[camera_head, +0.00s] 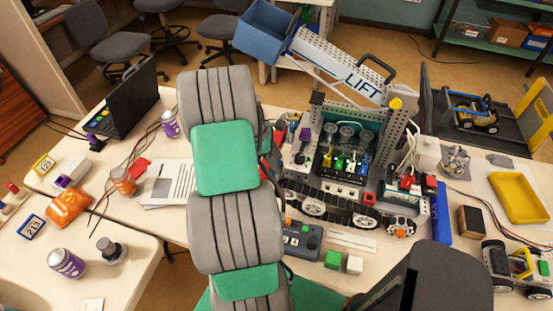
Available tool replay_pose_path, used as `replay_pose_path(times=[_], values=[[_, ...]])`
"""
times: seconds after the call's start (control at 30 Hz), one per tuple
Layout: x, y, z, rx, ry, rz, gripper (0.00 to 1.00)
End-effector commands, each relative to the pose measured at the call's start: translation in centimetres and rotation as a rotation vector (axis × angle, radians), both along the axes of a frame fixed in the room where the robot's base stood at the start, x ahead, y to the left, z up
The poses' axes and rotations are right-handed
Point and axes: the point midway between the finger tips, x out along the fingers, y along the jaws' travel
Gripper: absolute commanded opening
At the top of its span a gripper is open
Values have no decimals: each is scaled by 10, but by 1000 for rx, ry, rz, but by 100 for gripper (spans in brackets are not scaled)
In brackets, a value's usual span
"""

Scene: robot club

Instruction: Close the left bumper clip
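A tracked club robot (312,207) stands on the table right of my arm, its grey perforated arm marked LIFT raised with a blue bucket (268,32) at the end. A blue bar (441,213), possibly a bumper, is at its right side. A small red part (369,199) shows near the right end of the track; I cannot tell whether it is a clip. The left bumper clip cannot be made out, nor whether it is open or closed. My grey and green arm covers the robot's left edge. My gripper cannot be made out; it may be behind the arm.
A laptop (124,97), paper sheet (168,187) and cables are at left. A yellow tray (518,197) and small wheeled robot (520,268) are at right.

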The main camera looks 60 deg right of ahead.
Motion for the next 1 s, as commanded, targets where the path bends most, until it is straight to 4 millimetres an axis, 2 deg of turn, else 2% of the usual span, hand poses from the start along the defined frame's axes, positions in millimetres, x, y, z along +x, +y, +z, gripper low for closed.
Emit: replay_pose_path(times=[0.07,0.53,1.0], values=[[0,0,0,0,0,0,38],[0,0,0,-1,0,0,0],[1,0,1,-1,0,-39,0]])
